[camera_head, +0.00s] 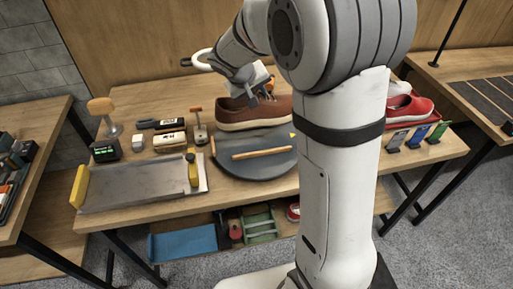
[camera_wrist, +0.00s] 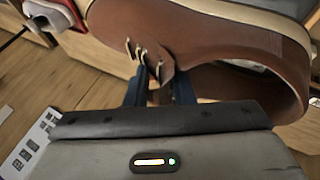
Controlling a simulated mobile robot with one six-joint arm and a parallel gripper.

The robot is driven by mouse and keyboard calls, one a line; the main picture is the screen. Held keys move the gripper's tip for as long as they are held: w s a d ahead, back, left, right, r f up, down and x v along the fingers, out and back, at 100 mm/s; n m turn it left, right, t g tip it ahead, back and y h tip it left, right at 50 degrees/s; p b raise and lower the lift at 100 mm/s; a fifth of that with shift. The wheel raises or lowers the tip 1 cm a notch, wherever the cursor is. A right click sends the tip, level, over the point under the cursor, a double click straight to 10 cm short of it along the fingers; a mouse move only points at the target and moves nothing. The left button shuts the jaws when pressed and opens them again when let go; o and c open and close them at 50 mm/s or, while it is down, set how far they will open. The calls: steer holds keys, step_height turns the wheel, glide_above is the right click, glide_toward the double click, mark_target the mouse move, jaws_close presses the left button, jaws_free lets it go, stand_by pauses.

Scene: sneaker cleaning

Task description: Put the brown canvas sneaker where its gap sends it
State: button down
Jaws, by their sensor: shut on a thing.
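The brown canvas sneaker (camera_head: 240,112) with a pale sole is upright behind the dark round turntable (camera_head: 232,174), toe to the left in the head view. I cannot tell whether its sole touches the table or turntable. My gripper (camera_head: 268,88) comes down on it from above. In the wrist view the sneaker (camera_wrist: 205,45) fills the upper right. My gripper's blue fingers (camera_wrist: 160,92) are shut on its brown upper, near the dark lace tabs. A gap in the sneaker is not clear in these frames.
A wooden stick (camera_head: 263,152) lies across the turntable. A metal tray (camera_head: 140,190) with yellow ends is front left. Brushes, small boxes and a black device (camera_head: 105,150) stand behind it.

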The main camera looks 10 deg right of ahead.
mark_target(257, 119)
steer(key=shift+s+f+b, duration=0.1)
steer(key=shift+f+b, duration=0.1)
steer(key=shift+b, duration=0.2)
step_height(257, 119, down, 10)
steer(key=shift+a+r, duration=0.1)
steer(key=shift+r, duration=0.15)
steer(key=shift+f, duration=0.15)
steer(key=c, duration=1.2)
jaws_free()
steer(key=shift+c, duration=0.2)
